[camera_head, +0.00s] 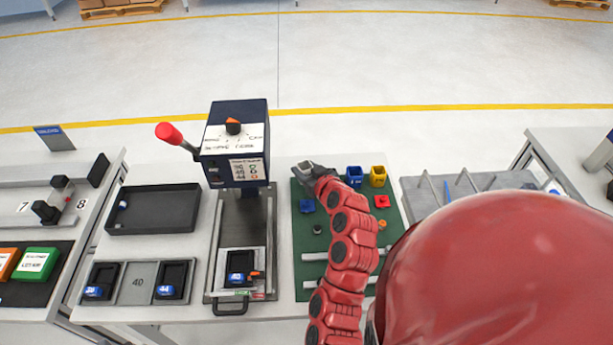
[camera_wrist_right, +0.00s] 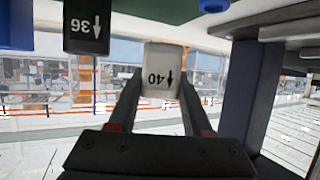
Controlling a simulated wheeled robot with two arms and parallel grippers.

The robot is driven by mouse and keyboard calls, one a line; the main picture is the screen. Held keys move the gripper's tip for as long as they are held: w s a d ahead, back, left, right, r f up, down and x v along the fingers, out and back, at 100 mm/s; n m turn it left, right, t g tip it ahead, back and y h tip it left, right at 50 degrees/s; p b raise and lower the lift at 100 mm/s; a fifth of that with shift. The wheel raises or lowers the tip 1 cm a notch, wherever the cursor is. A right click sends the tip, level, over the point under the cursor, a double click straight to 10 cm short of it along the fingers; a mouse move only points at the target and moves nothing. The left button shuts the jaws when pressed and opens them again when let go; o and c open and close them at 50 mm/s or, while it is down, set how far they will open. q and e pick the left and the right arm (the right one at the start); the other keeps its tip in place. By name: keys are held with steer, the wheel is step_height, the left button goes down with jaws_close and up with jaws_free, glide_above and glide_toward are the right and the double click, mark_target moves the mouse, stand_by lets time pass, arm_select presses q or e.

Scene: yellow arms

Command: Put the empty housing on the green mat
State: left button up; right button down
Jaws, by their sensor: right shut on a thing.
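The green mat (camera_head: 300,232) lies on the table right of the press. My right gripper (camera_head: 313,171) is at the mat's back left corner, shut on a light grey housing (camera_head: 304,167). The right wrist view shows this housing (camera_wrist_right: 162,72) between the fingers, marked 40 with an arrow. A black housing marked 36 (camera_wrist_right: 86,28) is beside it there. A blue housing (camera_head: 354,175) and a yellow housing (camera_head: 377,175) stand at the mat's back edge. I cannot tell whether the held housing touches the mat. My left gripper is not in view.
The dark blue press (camera_head: 235,150) stands close left, with a black block (camera_head: 240,265) in its fixture. Small parts, including a blue (camera_head: 306,205) and a red (camera_head: 382,201) piece, lie on the mat. A nearly empty dark tray (camera_head: 152,212) is further left. A grey rack (camera_head: 425,195) stands right.

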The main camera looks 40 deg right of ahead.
steer(key=shift+w+d+f, duration=0.15)
steer(key=shift+d+f, duration=0.1)
steer(key=shift+d, duration=0.1)
step_height(320, 180, down, 3)
steer(key=shift+r+p, duration=0.2)
steer(key=shift+p, duration=0.5)
steer(key=shift+a+f, duration=0.1)
steer(key=shift+f, duration=0.15)
steer(key=shift+f, duration=0.2)
steer(key=c, duration=0.6)
jaws_free()
steer(key=shift+r, duration=0.1)
